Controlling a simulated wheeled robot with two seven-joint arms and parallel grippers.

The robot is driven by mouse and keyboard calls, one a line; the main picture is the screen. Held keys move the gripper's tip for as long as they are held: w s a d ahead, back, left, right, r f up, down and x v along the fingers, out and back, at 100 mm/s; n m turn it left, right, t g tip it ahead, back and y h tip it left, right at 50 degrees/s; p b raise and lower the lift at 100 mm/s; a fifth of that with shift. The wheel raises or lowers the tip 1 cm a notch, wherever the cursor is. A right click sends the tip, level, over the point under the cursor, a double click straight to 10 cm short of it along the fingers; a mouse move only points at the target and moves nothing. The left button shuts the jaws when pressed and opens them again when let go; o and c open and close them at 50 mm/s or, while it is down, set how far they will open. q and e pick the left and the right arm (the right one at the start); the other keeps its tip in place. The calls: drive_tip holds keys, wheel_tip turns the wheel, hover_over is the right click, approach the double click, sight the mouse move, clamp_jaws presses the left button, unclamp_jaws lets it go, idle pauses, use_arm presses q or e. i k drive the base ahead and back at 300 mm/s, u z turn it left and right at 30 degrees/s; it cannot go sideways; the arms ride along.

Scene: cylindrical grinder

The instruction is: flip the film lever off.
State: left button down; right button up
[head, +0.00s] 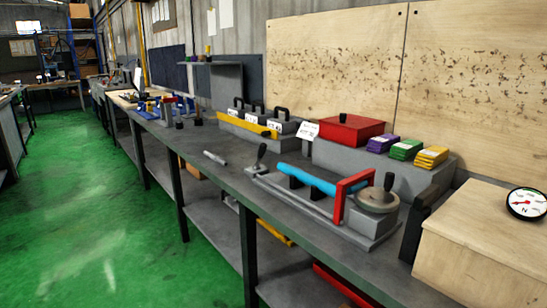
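A grey cylindrical grinder fixture (330,212) lies along the front of the workbench, with a blue cylinder (308,178) and a red frame (343,196) on it. A small lever with a black knob (261,154) stands at its left end, tilted slightly to the right. A round grey wheel (377,199) with a dark upright handle (388,182) sits at its right end. No label is readable on either handle, so I cannot tell which is the film lever. Neither of my grippers is in view.
A loose grey rod (215,158) lies on the workbench (200,141) left of the fixture. Behind are a red box (347,131), a yellow bar (248,124) and coloured stacks (406,149). A wooden box (480,245) with a dial (526,203) stands right. The green floor (90,215) is clear.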

sight(262, 146)
drive_tip(key=u, duration=0.95)
drive_tip(key=i, duration=2.35)
drive_tip(key=z, duration=2.6)
